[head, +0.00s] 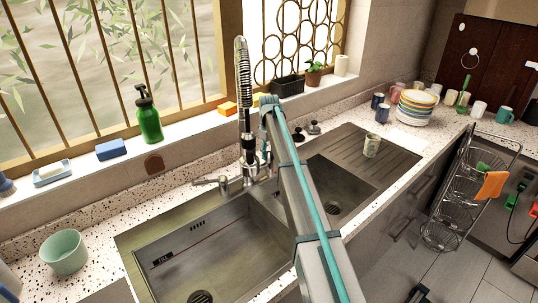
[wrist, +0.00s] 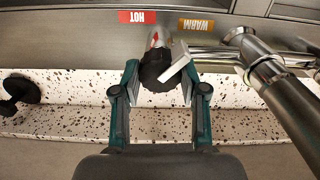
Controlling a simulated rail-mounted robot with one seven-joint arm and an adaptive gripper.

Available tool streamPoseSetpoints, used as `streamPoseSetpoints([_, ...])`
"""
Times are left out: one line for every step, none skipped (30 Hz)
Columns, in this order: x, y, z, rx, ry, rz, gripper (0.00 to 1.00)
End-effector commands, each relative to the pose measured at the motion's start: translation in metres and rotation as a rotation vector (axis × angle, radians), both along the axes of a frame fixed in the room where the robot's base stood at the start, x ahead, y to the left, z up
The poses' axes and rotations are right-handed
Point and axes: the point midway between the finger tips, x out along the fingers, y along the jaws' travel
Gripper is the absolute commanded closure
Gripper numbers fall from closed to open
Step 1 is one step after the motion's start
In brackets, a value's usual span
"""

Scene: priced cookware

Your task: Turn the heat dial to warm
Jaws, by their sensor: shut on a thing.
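The heat dial (wrist: 155,66) is a dark knob with a silver body and a red mark, at the upper middle of the wrist view. A red HOT label (wrist: 138,16) and an orange WARM label (wrist: 196,25) appear upside down above it. The red mark lies just below and right of HOT, left of WARM. My gripper (wrist: 159,78) has its teal fingers on either side of the dial and is shut on it. A pale flat piece beside the right finger partly covers the dial. In the head view my arm hides the dial and gripper.
Chrome pipes (wrist: 275,75) run close on the right of the dial. A black knob (wrist: 14,90) sits at the left edge. The tall spring faucet (head: 243,90) stands beside my arm, over the steel sink (head: 205,235). A cup (head: 371,145) stands on the drainboard.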

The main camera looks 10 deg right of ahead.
Motion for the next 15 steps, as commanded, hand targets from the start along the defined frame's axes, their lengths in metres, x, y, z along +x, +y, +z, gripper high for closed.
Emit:
streamPoseSetpoints([0.0005, 0.0, -0.0001, 0.0, -0.001, -0.018, 0.92])
streamPoseSetpoints([0.0005, 0.0, 0.0, 0.0, -0.001, -0.029, 0.92])
streamPoseSetpoints([0.0005, 0.0, 0.0001, 0.0, -0.001, -0.042, 0.92])
streamPoseSetpoints([0.0005, 0.0, 0.0002, 0.0, -0.001, -0.049, 0.92])
streamPoseSetpoints([0.0005, 0.0, 0.0003, 0.0, -0.001, -0.055, 0.92])
streamPoseSetpoints([0.0005, 0.0, 0.0004, 0.0, -0.001, -0.063, 0.92])
streamPoseSetpoints([0.0005, 0.0, 0.0004, 0.0, -0.001, -0.068, 0.92])
streamPoseSetpoints([0.0005, 0.0, 0.0005, 0.0, -0.001, -0.072, 0.92])
streamPoseSetpoints([0.0005, 0.0, 0.0006, 0.0, -0.001, -0.075, 0.92])
streamPoseSetpoints([0.0005, 0.0, 0.0006, 0.0, -0.001, -0.077, 0.92])
streamPoseSetpoints([0.0005, 0.0, 0.0007, 0.0, -0.001, -0.078, 0.92])
streamPoseSetpoints([0.0005, 0.0, 0.0007, 0.0, -0.001, -0.079, 0.92])
streamPoseSetpoints([0.0005, 0.0, 0.0007, 0.0, -0.001, -0.08, 0.92])
streamPoseSetpoints([0.0005, 0.0, 0.0008, 0.0, -0.001, -0.08, 0.92])
streamPoseSetpoints([0.0005, 0.0, 0.0008, 0.0, -0.001, -0.079, 0.92])
